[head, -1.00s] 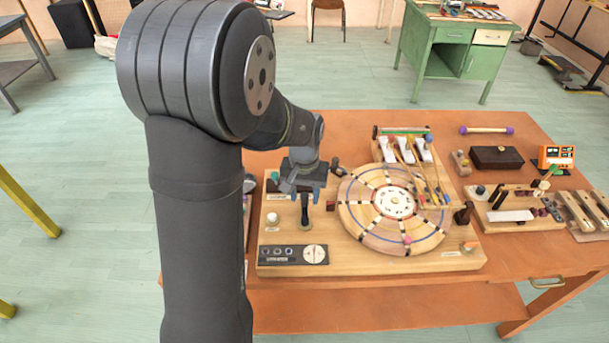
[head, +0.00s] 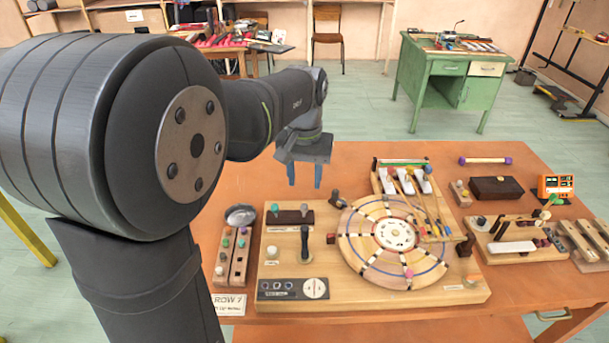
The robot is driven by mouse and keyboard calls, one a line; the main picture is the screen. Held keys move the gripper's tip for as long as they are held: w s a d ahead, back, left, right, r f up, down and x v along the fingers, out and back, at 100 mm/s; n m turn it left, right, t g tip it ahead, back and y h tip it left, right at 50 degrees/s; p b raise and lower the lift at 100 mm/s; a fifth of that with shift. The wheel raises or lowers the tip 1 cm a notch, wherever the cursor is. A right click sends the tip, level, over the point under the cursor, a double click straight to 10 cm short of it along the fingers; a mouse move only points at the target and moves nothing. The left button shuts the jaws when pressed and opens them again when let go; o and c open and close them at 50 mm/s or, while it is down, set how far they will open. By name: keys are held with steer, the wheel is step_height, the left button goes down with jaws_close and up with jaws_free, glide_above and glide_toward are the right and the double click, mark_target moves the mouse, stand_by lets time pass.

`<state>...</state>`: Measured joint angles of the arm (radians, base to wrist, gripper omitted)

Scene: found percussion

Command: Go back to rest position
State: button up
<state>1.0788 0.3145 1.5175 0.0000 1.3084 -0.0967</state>
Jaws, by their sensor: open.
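My gripper (head: 305,176) points down with its two blue fingers apart and nothing between them. It hangs above the back left of the orange table (head: 350,160), behind the wooden board (head: 345,285). The board carries a round segmented wheel (head: 370,265), a black lever (head: 305,243), a white knob (head: 272,251) and a dark panel with a dial (head: 315,288). My arm fills the left of the head view and hides part of the table's left end.
A wooden strip with coloured pegs (head: 237,262) and a metal bowl (head: 241,215) are at the table's left. A dark box (head: 497,188), an orange device (head: 555,187) and wooden instruments (head: 515,238) crowd the right. A green desk (head: 450,85) stands behind on open floor.

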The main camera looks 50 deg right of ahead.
mark_target(305, 227)
stand_by(0.8)
step_height(305, 227, down, 18)
steer(key=shift+r, duration=0.25)
stand_by(0.3)
step_height(305, 227, up, 18)
steer(key=f, duration=0.1)
step_height(305, 227, down, 17)
steer(key=shift+f, duration=0.1)
steer(key=shift+s+d+m, duration=0.25)
steer(key=shift+s+m, duration=0.05)
steer(key=shift+m, duration=0.65)
steer(key=shift+s+d+m, duration=0.2)
steer(key=shift+s+m, duration=0.1)
steer(key=shift+m, duration=0.65)
steer(key=shift+o, duration=0.3)
